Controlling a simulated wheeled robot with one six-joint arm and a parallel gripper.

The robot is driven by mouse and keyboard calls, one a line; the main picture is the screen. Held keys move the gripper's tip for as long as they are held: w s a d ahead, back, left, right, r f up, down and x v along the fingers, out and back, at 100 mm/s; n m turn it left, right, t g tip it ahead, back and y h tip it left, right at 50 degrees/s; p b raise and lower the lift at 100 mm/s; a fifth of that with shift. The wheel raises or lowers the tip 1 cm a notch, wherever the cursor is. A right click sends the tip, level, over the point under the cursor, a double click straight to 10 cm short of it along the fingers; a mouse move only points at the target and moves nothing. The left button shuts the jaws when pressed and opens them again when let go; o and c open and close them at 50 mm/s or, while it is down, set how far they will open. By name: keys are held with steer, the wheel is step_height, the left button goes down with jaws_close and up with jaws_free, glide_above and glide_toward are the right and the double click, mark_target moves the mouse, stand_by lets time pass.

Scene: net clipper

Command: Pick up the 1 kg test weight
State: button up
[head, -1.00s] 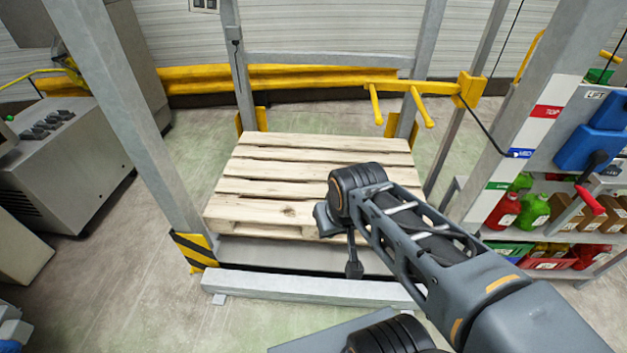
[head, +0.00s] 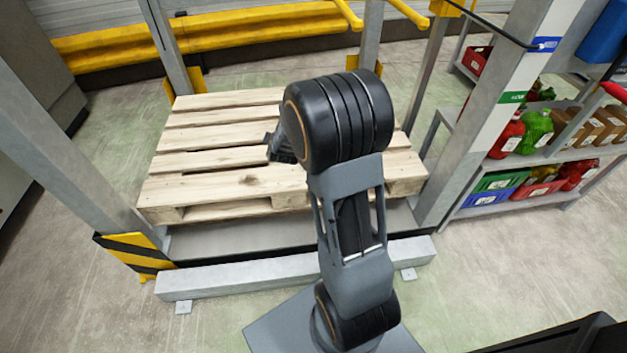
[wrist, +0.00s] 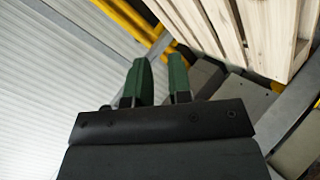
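I cannot make out the 1 kg test weight in either view. My gripper (wrist: 159,82) shows in the wrist view as two green fingers with a gap between them. Nothing is between the fingers. In the head view my raised arm stands in front of the pallet, and my gripper is mostly hidden behind it.
A bare wooden pallet (head: 215,165) lies inside a grey metal frame with a low front beam (head: 230,280). A yellow-black striped post foot (head: 137,254) is at its left. A shelf (head: 545,160) with bottles, boxes and crates stands right.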

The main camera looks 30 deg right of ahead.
steer(key=d+f+n+h+b, duration=0.1)
steer(key=d+f+h+b, duration=0.3)
steer(key=f, duration=0.5)
steer(key=d+f+n+h+b, duration=0.2)
steer(key=d+f+b, duration=0.2)
steer(key=d+f, duration=0.4)
steer(key=w+d+f+b, duration=0.1)
steer(key=w, duration=0.1)
steer(key=w+d+f+b, duration=0.1)
steer(key=w, duration=0.1)
steer(key=w+d+f+b, duration=0.1)
steer(key=w+f, duration=0.1)
steer(key=shift+d, duration=0.35)
steer(key=shift+b+x, duration=1.6)
steer(key=shift+x, duration=1.25)
steer(key=shift+w, duration=0.15)
jaws_close()
steer(key=shift+r, duration=0.15)
